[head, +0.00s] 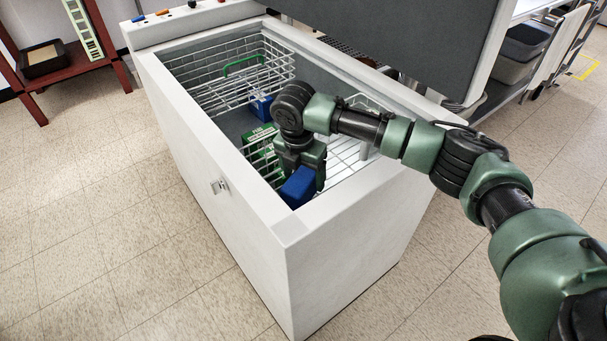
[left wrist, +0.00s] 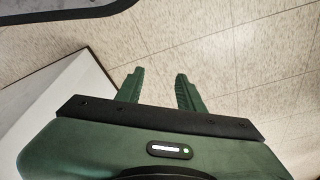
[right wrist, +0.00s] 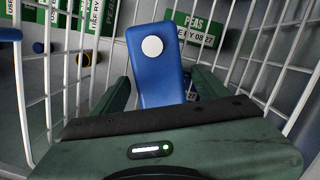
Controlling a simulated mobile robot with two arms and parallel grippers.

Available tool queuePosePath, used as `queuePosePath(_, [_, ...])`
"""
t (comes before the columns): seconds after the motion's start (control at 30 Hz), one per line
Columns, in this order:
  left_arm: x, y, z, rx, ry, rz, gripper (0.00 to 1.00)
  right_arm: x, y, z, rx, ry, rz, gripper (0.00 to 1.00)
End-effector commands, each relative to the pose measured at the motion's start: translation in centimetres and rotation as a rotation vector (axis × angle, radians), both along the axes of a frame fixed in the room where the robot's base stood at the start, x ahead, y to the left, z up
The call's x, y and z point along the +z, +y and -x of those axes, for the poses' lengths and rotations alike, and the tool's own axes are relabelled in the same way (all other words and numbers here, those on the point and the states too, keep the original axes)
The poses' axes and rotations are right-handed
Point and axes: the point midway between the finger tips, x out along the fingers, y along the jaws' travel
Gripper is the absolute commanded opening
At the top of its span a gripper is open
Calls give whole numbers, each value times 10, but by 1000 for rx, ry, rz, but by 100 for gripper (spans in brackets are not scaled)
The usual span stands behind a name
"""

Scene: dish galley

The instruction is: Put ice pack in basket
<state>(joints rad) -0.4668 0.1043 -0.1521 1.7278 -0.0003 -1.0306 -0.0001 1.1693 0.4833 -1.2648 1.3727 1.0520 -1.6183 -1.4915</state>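The ice pack is a blue block with a white disc (right wrist: 152,46). In the head view the ice pack (head: 298,187) sits tilted by the near corner of the white chest, under my right gripper (head: 302,172). In the right wrist view my right gripper (right wrist: 160,88) has its fingers apart on either side of the ice pack, with narrow gaps showing; no firm grip is visible. White wire baskets (head: 240,88) hang inside the chest (head: 215,187). My left gripper (left wrist: 160,84) is open and empty above the floor.
Green PEAS boxes (head: 262,142) and another blue item (head: 262,108) lie in the chest. Its rim and walls surround my right gripper. A grey raised panel (head: 400,40) stands behind.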

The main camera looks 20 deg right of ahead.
Motion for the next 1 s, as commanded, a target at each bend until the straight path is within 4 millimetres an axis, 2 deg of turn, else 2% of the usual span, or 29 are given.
queuePosePath(0.1, [-1,0,0,0,4,-1,38,2,0,0,0,-1,0,74])
queuePosePath(0.17, [6,-1,-2,0,-6,2,38,12,1,0,0,-2,-1,74])
queuePosePath(0.5, [-38,2,20,-4,25,-2,38,84,9,7,0,-2,-1,74])
queuePosePath(0.63, [-49,3,27,-6,31,-2,38,105,12,9,0,-1,-1,74])
queuePosePath(0.8, [-57,4,33,-7,35,-2,38,119,13,11,-1,0,0,74])
queuePosePath(1.0, [-59,4,34,-7,35,-2,38,121,13,12,-1,0,0,74])
